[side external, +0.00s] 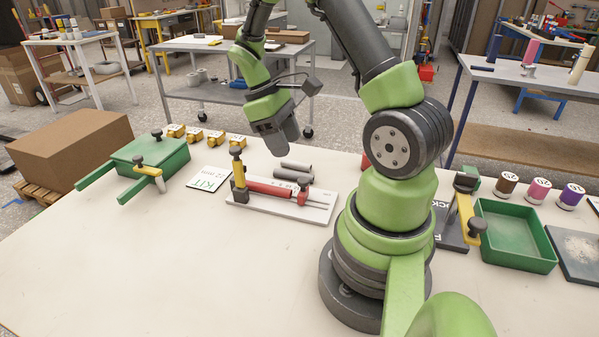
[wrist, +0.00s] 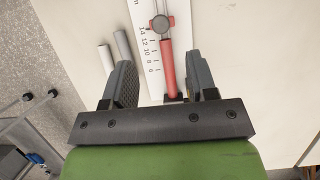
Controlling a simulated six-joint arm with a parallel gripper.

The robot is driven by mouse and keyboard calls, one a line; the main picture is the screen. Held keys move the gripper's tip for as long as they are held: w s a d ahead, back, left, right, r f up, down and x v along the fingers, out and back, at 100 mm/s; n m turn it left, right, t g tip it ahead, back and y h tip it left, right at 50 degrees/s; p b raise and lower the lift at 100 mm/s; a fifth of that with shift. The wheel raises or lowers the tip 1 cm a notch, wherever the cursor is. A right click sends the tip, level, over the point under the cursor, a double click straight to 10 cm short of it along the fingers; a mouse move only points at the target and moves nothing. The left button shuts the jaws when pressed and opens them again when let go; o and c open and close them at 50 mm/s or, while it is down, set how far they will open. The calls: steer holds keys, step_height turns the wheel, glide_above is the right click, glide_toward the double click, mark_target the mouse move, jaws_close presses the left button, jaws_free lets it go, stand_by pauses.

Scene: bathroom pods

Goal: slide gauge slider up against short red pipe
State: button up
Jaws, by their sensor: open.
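The gauge (side external: 240,200) is a pale board with a printed scale on the bench; its scale (wrist: 148,60) shows in the wrist view. The short red pipe (side external: 268,189) lies along it and runs between my fingers in the wrist view (wrist: 168,70). The gauge slider (side external: 303,188), with a round dark knob, stands at the pipe's right end; in the wrist view its knob (wrist: 160,25) is at the pipe's far end. I cannot tell whether slider and pipe touch. A yellow clamp (side external: 238,168) stands at the left end. My gripper (side external: 283,147) is open and empty above the gauge.
Two grey pipes (side external: 294,168) lie behind the gauge. A kit card (side external: 208,179), a green clamped box (side external: 150,155) and several yellow blocks (side external: 196,136) are to the left. A green tray (side external: 515,262) is at the right. The front left bench is clear.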

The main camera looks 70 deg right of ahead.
mark_target(302, 179)
steer(key=x, duration=0.8)
steer(key=shift+c, duration=0.3)
